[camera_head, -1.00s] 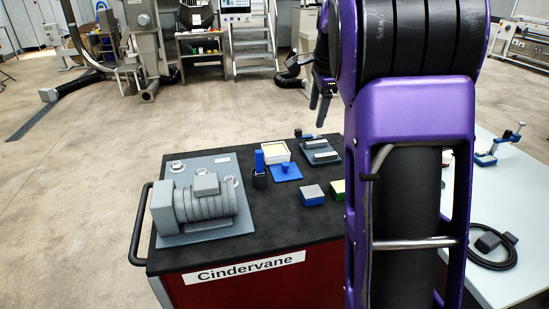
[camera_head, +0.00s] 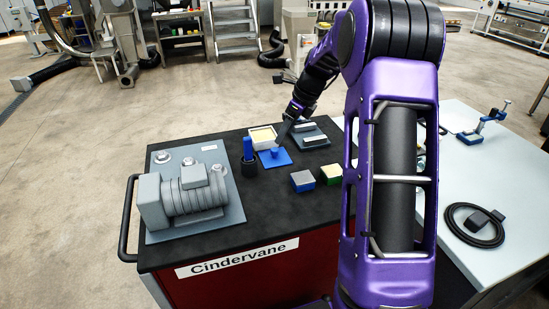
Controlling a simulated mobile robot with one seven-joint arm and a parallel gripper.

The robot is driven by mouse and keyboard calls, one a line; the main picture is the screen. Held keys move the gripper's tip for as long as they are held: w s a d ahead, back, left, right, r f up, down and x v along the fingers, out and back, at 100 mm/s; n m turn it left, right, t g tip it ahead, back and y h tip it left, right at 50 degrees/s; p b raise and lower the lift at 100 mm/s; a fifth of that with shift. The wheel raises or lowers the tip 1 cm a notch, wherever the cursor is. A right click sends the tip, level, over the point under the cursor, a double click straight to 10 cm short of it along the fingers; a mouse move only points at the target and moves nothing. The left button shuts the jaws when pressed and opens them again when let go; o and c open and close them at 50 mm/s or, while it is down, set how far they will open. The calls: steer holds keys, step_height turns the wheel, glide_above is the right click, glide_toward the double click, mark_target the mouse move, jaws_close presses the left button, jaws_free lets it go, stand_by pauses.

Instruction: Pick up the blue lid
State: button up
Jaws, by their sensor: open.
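The blue lid (camera_head: 267,162) is a flat blue square with a small raised knob. It lies on the black top of the cart (camera_head: 212,247), in front of a white open box (camera_head: 263,129) with cream contents. My gripper (camera_head: 281,141) points down just above and behind the lid, close to its knob. It is open, and nothing shows between its fingers. I cannot tell whether the fingertips touch the lid.
A black cup (camera_head: 249,168) with a blue upright piece stands left of the lid. A grey fixture plate (camera_head: 322,147) is right. A blue-sided block (camera_head: 303,182) and a green-sided block (camera_head: 331,175) sit front right. A grey motor unit (camera_head: 190,195) fills the left.

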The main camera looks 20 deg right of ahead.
mark_target(275, 149)
steer(key=x, duration=0.7)
steer(key=shift+w+a+f, duration=0.1)
steer(key=shift+w+a, duration=0.05)
steer(key=shift+c, duration=0.4)
jaws_close()
